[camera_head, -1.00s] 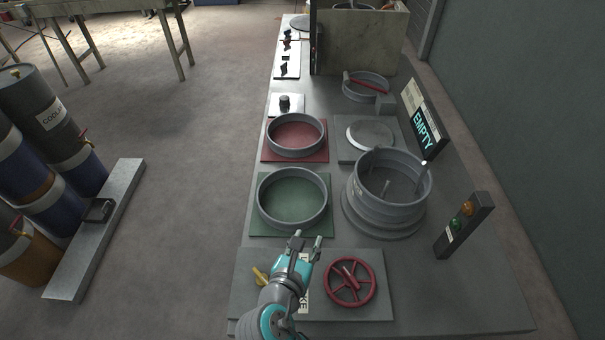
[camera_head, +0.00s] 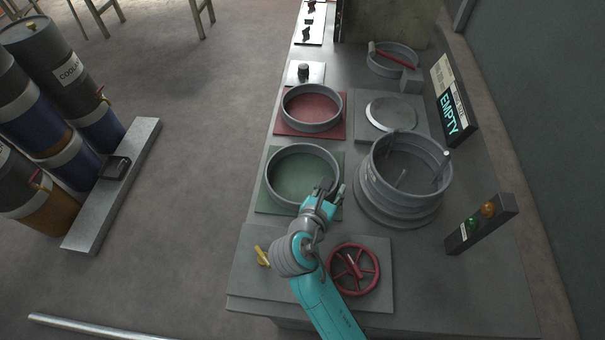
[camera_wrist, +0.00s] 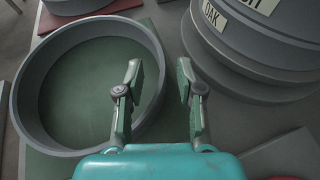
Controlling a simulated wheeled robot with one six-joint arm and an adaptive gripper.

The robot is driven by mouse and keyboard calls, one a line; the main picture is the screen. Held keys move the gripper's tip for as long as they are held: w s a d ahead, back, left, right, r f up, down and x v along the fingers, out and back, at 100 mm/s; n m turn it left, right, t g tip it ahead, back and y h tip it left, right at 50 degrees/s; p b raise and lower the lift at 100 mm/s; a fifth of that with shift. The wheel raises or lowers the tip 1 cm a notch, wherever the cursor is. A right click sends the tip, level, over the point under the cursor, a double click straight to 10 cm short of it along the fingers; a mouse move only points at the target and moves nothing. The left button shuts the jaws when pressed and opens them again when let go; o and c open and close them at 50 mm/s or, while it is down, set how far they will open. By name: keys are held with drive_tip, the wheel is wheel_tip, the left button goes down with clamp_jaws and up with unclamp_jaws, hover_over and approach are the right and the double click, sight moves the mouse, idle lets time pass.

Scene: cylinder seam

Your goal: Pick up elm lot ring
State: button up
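No readable elm label shows, so I cannot tell which ring is the elm lot ring. A grey ring (camera_head: 303,149) sits on a green mat (camera_head: 264,206); a similar grey ring (camera_head: 310,129) sits on a red mat (camera_head: 280,128). My gripper (camera_head: 331,190) is open and empty near the right front rim of the ring on green. In the wrist view, my gripper (camera_wrist: 158,75) has its left finger in front of that ring's right wall (camera_wrist: 152,50) and its right finger outside. I cannot tell whether they touch.
A grey stepped cylinder (camera_head: 372,194) with a label reading OAK in the wrist view (camera_wrist: 213,14) stands close to the right. A red handwheel (camera_head: 354,270) lies at the front. An EMPTY sign (camera_head: 453,114) and a lamp box (camera_head: 481,223) line the right side.

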sight(335, 184)
drive_tip(key=shift+f+x, duration=0.25)
drive_tip(key=shift+x, duration=1.7)
drive_tip(key=shift+s+a, duration=0.1)
drive_tip(key=shift+s, duration=0.05)
clamp_jaws()
drive_tip(key=shift+r, duration=0.1)
